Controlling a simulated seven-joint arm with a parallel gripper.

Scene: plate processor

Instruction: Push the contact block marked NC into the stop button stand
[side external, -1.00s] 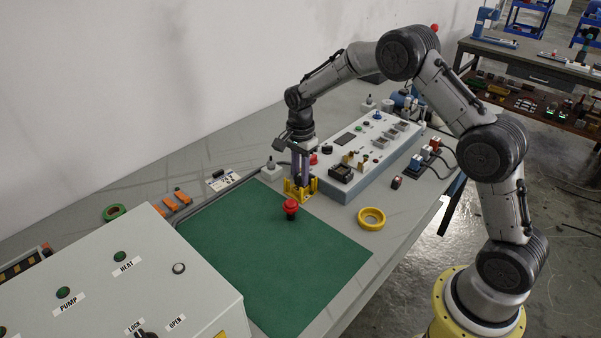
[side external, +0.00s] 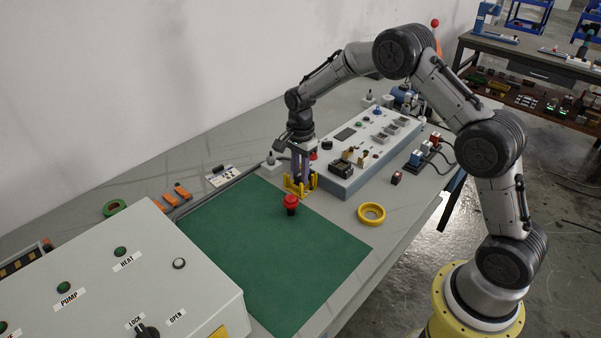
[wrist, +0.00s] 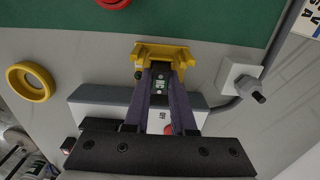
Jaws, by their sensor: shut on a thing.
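My gripper (side external: 301,183) points straight down at the yellow stand (side external: 312,184), beside the back edge of the green mat. In the wrist view its two purple-grey fingers (wrist: 163,72) are shut on a dark contact block (wrist: 159,86) with a small green and white label, too small to read. The block's far end is at the yellow stand (wrist: 150,48); how deep it sits cannot be told. In the side view the fingers and stand hide the block. A red mushroom button (side external: 291,201) stands upright on the mat, apart from the stand.
A sloped grey control panel (side external: 365,150) stands close behind the gripper. A yellow ring (side external: 372,214) lies to the right. A grey cabinet (side external: 110,290) fills the front left. Most of the green mat (side external: 270,255) is clear.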

